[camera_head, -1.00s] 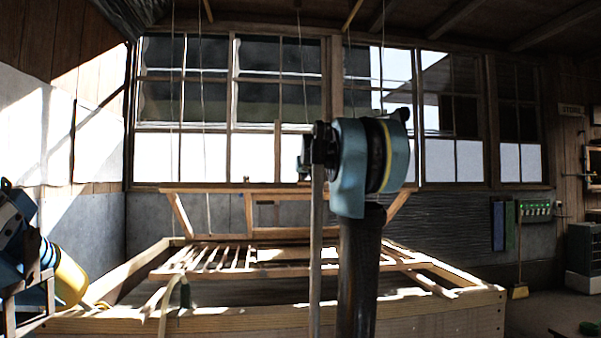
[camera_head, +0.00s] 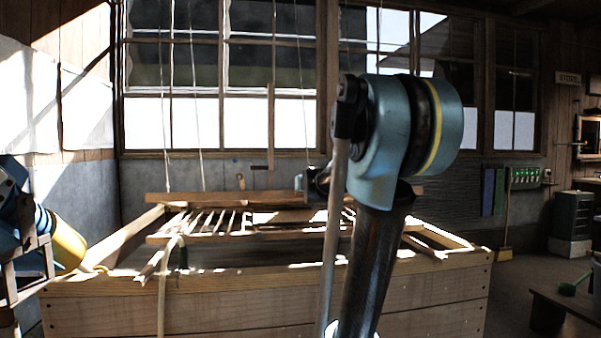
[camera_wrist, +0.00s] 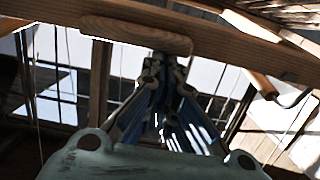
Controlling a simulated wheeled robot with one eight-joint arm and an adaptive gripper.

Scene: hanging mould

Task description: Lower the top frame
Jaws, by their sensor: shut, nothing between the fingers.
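The top frame (camera_head: 235,198) shows in the head view as a wooden bar low over the slatted mould (camera_head: 208,221), inside the large wooden vat. I cannot tell whether it touches the slats. In the wrist view, a wooden beam (camera_wrist: 245,50), likely part of this frame, crosses the top with a rounded wooden piece (camera_wrist: 135,33) on it. My gripper (camera_wrist: 166,62) is shut and empty, its fingertips at or just below that rounded piece; contact is unclear. In the head view, my arm hides the frame's middle and most of my gripper.
The wooden vat (camera_head: 270,296) fills the front. Thin cords (camera_head: 200,130) hang at the back before the windows. A blue and yellow machine (camera_head: 62,240) stands at left. A low bench (camera_head: 570,305) stands at right, with open floor beside the vat.

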